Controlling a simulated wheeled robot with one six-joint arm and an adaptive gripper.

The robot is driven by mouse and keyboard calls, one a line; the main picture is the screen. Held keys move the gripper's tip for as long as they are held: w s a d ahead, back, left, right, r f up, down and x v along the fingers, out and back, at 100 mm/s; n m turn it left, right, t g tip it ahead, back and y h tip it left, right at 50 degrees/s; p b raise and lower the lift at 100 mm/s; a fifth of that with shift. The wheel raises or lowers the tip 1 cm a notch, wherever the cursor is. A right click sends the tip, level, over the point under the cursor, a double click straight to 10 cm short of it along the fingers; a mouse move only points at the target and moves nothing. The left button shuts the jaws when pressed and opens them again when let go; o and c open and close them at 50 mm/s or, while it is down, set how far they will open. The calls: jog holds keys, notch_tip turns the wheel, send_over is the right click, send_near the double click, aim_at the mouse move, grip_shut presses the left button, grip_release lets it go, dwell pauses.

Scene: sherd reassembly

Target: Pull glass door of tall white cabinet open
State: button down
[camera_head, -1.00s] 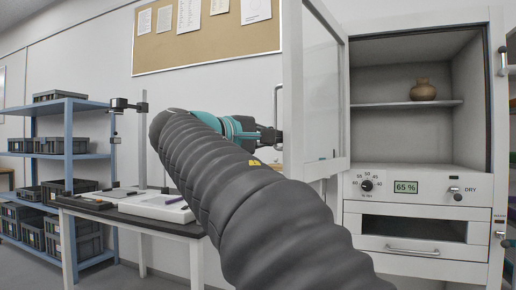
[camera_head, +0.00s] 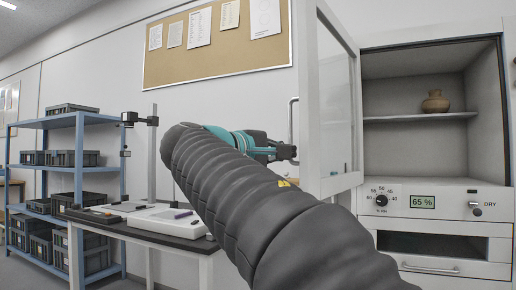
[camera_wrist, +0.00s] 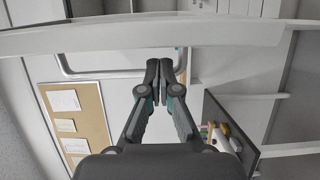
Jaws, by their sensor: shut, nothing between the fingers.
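The tall white cabinet (camera_head: 455,268) stands at the right in the head view. Its glass door (camera_head: 336,100) is swung open toward me, seen nearly edge-on, and the upper compartment is exposed. A metal bar handle (camera_head: 291,125) is on the outer face of the door. My gripper (camera_head: 295,153) is beside the door near the lower end of the handle. In the wrist view my gripper (camera_wrist: 160,72) has its fingers together and empty, close to the handle bar (camera_wrist: 100,73). I cannot tell whether they touch it. The door's white edge (camera_wrist: 150,38) crosses above them.
A round brown pot (camera_head: 435,102) sits on the cabinet shelf. A table (camera_head: 130,232) with a white tray stands left of my arm. A blue rack (camera_head: 80,150) with grey crates is at the far left. A cork board (camera_head: 216,65) hangs on the wall.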

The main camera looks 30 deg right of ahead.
jog(key=v, duration=1)
jog(key=shift+a, duration=0.2)
jog(key=w+a+f+n+t+y, duration=0.2)
jog(key=w+f+y, duration=0.1)
jog(key=f, duration=0.5)
jog(key=w+a+f+n+t+y, duration=0.1)
jog(key=w+a+f+n+y, duration=0.2)
jog(key=f, duration=0.5)
notch_tip(320, 180, down, 9)
jog(key=s+a+m+y+p, duration=0.1)
jog(key=s+a+y, duration=0.1)
jog(key=y, duration=0.3)
jog(key=s+f+m+g+y+p, duration=0.2)
jog(key=s+f+m+y+p, duration=0.2)
jog(key=s+f, duration=1.1)
jog(key=s+m+y, duration=0.2)
jog(key=s+m, duration=0.1)
jog(key=shift+f+p, duration=0.25)
jog(key=shift+p, duration=0.1)
jog(key=shift+s+a, duration=0.1)
jog(key=shift+a, duration=0.15)
